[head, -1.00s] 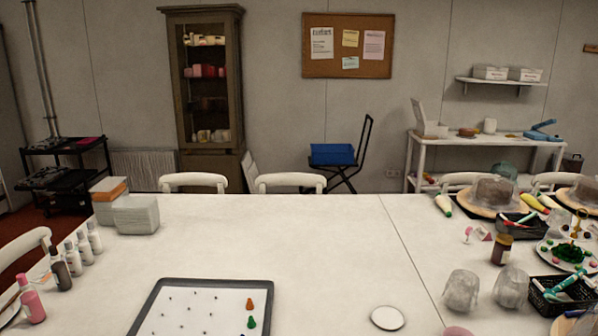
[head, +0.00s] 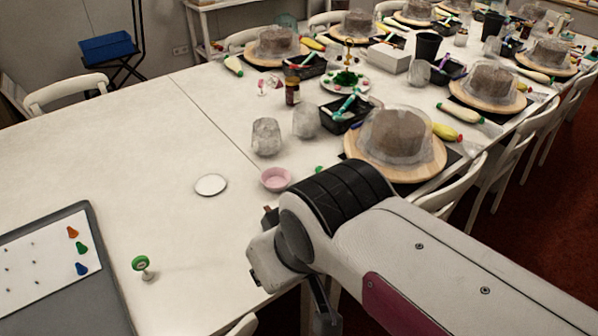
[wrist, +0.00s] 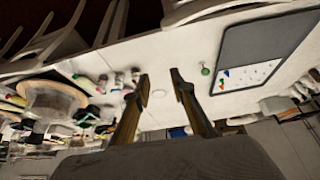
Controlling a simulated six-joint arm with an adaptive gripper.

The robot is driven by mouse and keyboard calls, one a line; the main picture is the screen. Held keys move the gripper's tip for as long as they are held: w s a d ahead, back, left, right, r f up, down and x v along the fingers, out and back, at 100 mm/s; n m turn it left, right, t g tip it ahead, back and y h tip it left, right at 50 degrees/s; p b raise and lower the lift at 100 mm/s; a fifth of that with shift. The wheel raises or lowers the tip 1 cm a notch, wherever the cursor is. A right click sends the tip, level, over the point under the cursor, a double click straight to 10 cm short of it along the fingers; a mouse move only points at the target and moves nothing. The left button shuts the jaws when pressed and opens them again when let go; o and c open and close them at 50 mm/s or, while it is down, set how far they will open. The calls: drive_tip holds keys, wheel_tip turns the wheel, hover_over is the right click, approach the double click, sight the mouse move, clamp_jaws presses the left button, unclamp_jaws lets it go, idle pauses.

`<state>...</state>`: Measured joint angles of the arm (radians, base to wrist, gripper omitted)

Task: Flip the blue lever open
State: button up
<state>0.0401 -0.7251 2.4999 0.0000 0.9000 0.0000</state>
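The blue lever (head: 81,269) is a small blue piece on the white face of a grey-framed board (head: 92,222) at the lower left of the head view. It is the nearest of three coloured levers in a row, with a green lever (head: 82,248) and an orange lever (head: 72,232) beyond it.
A green-topped knob (head: 141,264) stands on the table right of the board. A white disc (head: 211,185) and a pink bowl (head: 276,179) lie farther back. A covered cake (head: 397,134) on a turntable stands beyond my arm. The table's left middle is clear.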

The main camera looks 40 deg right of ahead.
drive_tip(key=w+d+f+m+g+y, duration=0.1)
drive_tip(key=w+d+f+m, duration=0.55)
drive_tip(key=d, duration=0.25)
drive_tip(key=w+d+f+m+g, duration=0.1)
drive_tip(key=w+d+f+m, duration=0.4)
drive_tip(key=w+d+m, duration=0.4)
drive_tip(key=w+d+f+m+g+y, duration=0.1)
drive_tip(key=w+d+f+m, duration=0.45)
drive_tip(key=d, duration=0.45)
drive_tip(key=w+d+r+m+t, duration=0.1)
drive_tip(key=w+d+m, duration=0.3)
drive_tip(key=m, duration=0.6)
drive_tip(key=shift+w+d+r+t, duration=0.3)
drive_tip(key=shift+w, duration=1)
drive_tip(key=shift+f, duration=0.15)
drive_tip(key=x, duration=0.7)
drive_tip(key=shift+w+f, duration=0.15)
drive_tip(key=shift+f, duration=0.05)
